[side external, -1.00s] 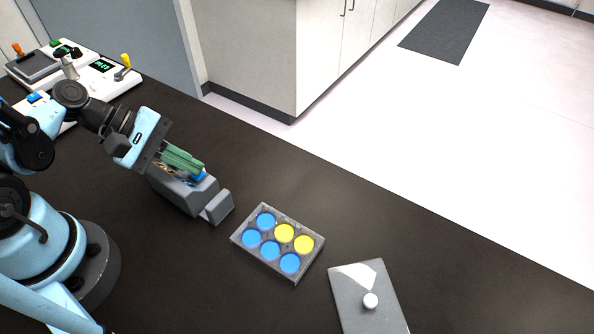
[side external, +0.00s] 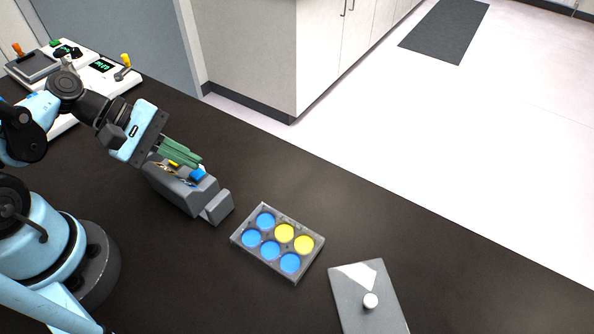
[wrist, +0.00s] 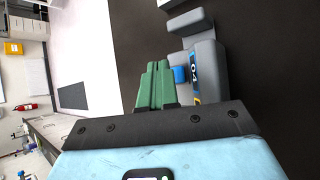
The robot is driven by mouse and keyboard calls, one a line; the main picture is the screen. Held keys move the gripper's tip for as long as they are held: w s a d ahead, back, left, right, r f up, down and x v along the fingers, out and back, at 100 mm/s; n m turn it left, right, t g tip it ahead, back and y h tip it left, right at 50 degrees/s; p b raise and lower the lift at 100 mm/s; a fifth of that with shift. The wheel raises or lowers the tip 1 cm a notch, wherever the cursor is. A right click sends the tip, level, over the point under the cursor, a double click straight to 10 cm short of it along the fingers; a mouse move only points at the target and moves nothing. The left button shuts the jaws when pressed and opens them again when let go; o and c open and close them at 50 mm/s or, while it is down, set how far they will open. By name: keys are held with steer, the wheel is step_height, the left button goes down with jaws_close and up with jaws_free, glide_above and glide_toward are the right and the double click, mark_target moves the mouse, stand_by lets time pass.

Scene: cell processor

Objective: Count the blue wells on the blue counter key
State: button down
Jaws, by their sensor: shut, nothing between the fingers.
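The grey counter (side external: 185,196) lies on the black table with a blue key (side external: 197,174) and a yellow key (side external: 173,163) on top. My gripper (side external: 200,161), with green fingers, is shut and empty just above the counter, apart from the blue key. In the wrist view the shut fingers (wrist: 157,66) are left of the blue key (wrist: 180,74). The counter's display (wrist: 195,72) is sideways there and appears to read 04. The well plate (side external: 276,272) holds several blue wells (side external: 270,250) and two yellow wells (side external: 284,232).
A grey lid (side external: 362,280) with a white knob lies right of the plate. A white instrument (side external: 97,75) with a lit green display stands at the back left. The table between plate and back edge is clear.

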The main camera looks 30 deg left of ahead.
mark_target(191, 174)
steer(key=shift+r, duration=2.5)
steer(key=shift+a+f+m, duration=0.15)
steer(key=shift+m, duration=0.35)
steer(key=a+m+y, duration=0.1)
steer(key=m, duration=0.1)
steer(key=w+m+y, duration=0.1)
steer(key=m+y, duration=0.1)
steer(key=w+a+m+y, duration=0.1)
steer(key=m, duration=0.2)
steer(key=shift+a+f, duration=0.3)
steer(key=shift+w+a+r+m+t+y, duration=0.35)
steer(key=shift+w+r+m+y, duration=0.15)
steer(key=shift+m, duration=0.85)
steer(key=shift+w+a+r+m+t+y, duration=0.25)
steer(key=shift+w+a+r+m+y, duration=0.3)
steer(key=shift+m, duration=0.85)
steer(key=shift+w+a+r+m+t+y, duration=0.3)
steer(key=shift+m+y, duration=0.35)
steer(key=shift+m, duration=0.7)
